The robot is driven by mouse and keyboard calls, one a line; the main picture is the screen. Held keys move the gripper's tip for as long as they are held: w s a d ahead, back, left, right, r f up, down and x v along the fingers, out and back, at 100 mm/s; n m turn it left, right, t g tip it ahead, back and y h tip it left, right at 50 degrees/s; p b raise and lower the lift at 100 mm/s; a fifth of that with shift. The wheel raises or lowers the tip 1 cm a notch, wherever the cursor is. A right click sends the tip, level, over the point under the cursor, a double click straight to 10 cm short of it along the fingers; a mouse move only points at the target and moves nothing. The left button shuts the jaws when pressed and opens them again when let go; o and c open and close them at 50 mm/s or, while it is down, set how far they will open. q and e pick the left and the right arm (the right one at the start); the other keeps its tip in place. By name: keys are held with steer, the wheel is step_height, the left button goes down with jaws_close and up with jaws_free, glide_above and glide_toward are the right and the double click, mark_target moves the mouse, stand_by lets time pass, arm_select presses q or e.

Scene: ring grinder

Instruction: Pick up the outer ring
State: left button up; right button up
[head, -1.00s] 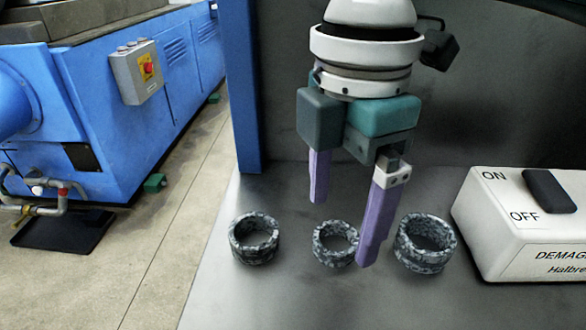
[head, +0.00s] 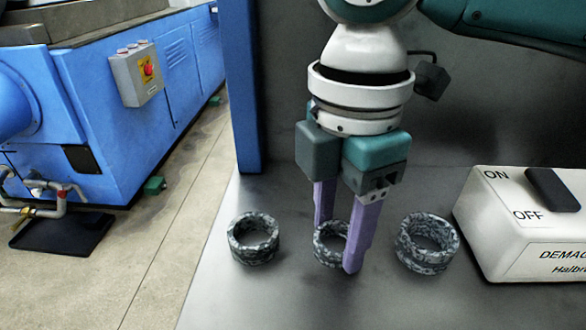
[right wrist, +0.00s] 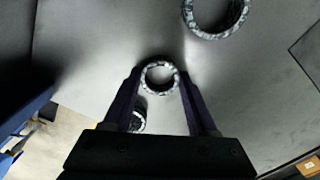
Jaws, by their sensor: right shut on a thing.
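Three dark, white-speckled rings lie in a row on the grey metal surface. My right gripper (head: 337,247) points down with its purple fingers on either side of the middle ring (head: 325,255) and is shut on it. That ring looks to be still on the surface. In the right wrist view, the middle ring (right wrist: 160,93) sits between the fingertips. The left ring (head: 252,254) and the right ring (head: 425,262) stand apart from the fingers. I cannot tell which ring is named the outer one. My left gripper is not in view.
A white demagnetizer box (head: 530,255) with an ON/OFF switch stands to the right of the rings. A blue post (head: 240,90) and a grey back wall (head: 285,60) rise behind. The surface in front of the rings is clear. A blue machine (head: 100,110) stands off at the left.

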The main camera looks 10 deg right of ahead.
jaws_close()
